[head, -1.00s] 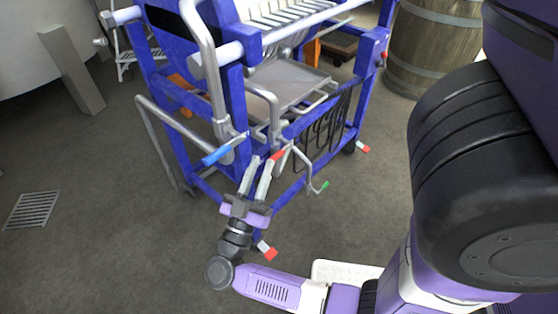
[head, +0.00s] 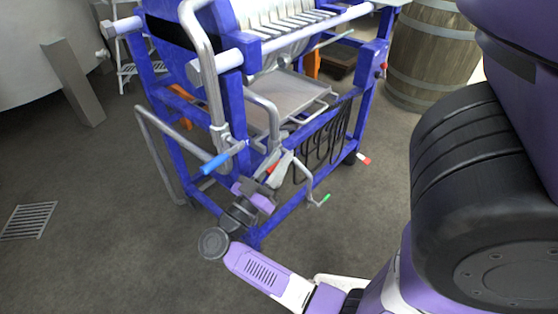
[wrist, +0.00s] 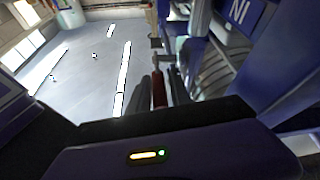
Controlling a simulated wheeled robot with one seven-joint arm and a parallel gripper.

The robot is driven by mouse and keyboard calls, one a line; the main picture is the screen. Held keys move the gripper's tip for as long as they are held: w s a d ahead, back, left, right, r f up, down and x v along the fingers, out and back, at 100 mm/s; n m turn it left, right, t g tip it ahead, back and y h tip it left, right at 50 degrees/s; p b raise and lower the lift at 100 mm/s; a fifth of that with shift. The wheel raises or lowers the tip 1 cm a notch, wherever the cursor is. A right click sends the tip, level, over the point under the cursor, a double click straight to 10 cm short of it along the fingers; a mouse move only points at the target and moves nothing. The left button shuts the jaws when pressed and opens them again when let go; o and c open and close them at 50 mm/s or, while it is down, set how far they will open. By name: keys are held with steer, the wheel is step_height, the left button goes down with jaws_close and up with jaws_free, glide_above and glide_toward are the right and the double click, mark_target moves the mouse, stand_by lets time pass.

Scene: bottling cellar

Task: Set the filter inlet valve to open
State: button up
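The filter press (head: 235,100) has a blue frame with grey pipework on its near side. A red valve handle (head: 272,168) shows low on that side, partly hidden by my gripper (head: 280,164). In the wrist view the red handle (wrist: 159,88) lies between the two fingers of my gripper (wrist: 163,88). The fingers look apart, with a gap on the right of the handle; contact cannot be told. A blue lever handle (head: 216,163) is just left of my gripper, and a green-tipped handle (head: 325,198) is to the right. No valve label is readable.
Hanging black hoses (head: 325,135) and a grey tray (head: 290,93) are close to the gripper on the press. A wooden barrel (head: 432,55) stands behind right. A floor drain (head: 28,220) lies at left.

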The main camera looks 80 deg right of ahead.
steer(key=shift+d+r, duration=0.1)
jaws_close()
stand_by(1.4)
